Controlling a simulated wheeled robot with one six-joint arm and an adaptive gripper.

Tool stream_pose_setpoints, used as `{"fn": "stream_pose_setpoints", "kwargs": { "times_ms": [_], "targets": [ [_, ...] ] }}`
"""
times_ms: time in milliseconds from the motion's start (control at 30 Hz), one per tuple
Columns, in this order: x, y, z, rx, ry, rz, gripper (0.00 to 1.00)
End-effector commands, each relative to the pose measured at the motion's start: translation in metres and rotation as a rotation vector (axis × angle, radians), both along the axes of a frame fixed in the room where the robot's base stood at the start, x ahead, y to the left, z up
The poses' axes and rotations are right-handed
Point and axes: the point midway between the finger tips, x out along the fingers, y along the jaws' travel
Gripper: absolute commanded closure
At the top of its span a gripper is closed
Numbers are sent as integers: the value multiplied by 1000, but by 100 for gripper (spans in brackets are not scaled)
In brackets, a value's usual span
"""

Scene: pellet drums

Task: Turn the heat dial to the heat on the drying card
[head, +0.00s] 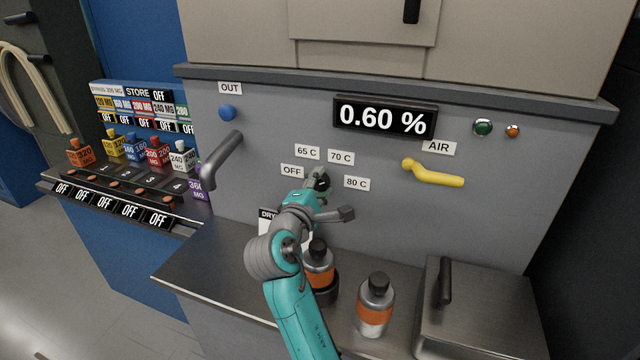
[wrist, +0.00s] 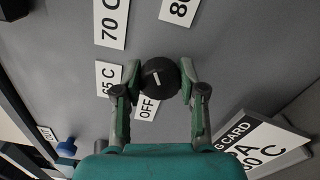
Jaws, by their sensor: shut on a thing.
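The black heat dial (wrist: 160,80) sits between the two fingers of my gripper (wrist: 158,72), which is shut on it. A short white mark shows on the dial's face; I cannot tell for sure which label it points at. Around the dial are the labels OFF (head: 292,171), 65 C (head: 307,152), 70 C (head: 341,157) and 80 C (head: 357,183). In the head view my gripper (head: 322,186) covers most of the dial. The drying card (wrist: 262,145) is cut off in the wrist view; its heat ends in "0 C", first digit unclear. My arm hides most of the card (head: 265,216) in the head view.
Two orange-banded bottles (head: 375,305) stand on the metal shelf below, one (head: 318,265) close by my arm. A yellow AIR lever (head: 434,175) is to the right, a grey handle (head: 222,160) to the left. A display (head: 385,118) reads 0.60 %. A metal box (head: 480,310) sits at right.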

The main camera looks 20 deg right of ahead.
Motion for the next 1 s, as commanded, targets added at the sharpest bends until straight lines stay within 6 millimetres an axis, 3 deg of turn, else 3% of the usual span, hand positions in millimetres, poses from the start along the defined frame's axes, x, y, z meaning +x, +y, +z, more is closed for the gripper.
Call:
{"fn": "stream_pose_setpoints", "kwargs": {
  "times_ms": [500,1000],
  "targets": [
    [0,0,-3,291,-289,0,94],
    [0,0,-4,385,-381,-1,94]
  ]
}}
